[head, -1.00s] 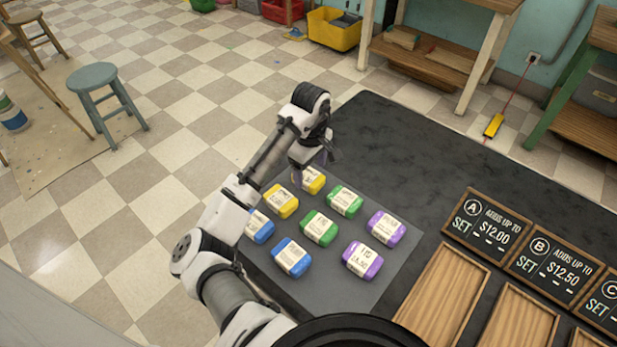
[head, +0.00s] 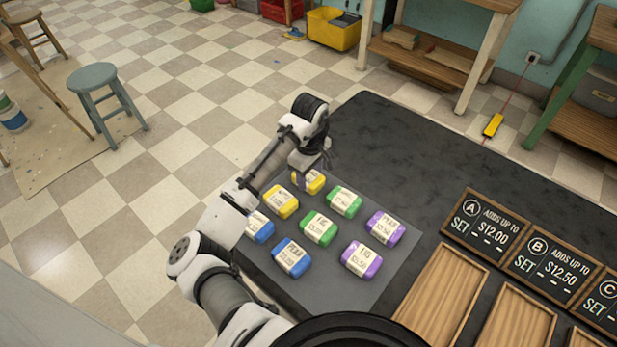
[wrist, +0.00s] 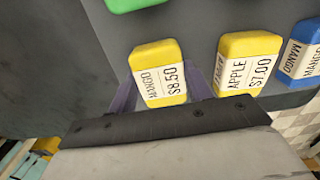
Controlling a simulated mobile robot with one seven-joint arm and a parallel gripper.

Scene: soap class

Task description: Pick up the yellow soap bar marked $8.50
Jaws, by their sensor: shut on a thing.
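The yellow soap bar marked MANGO $8.50 (wrist: 158,72) is between the two fingers of my gripper (wrist: 160,90) in the wrist view. My gripper is shut on it. In the head view this soap (head: 314,182) shows at the far end of the grey mat, partly hidden by my gripper (head: 310,168). A second yellow bar, marked APPLE $7.00 (wrist: 249,62), lies just to the right in the wrist view; in the head view it is the nearer yellow bar (head: 281,202). I cannot tell whether the held bar is clear of the mat.
Green bars (head: 345,202), purple bars (head: 385,228) and blue bars (head: 292,257) lie around on the grey mat (head: 335,290). Wooden trays (head: 445,290) and a sign A (head: 487,222) stand to the right. The dark table (head: 400,140) beyond the mat is clear.

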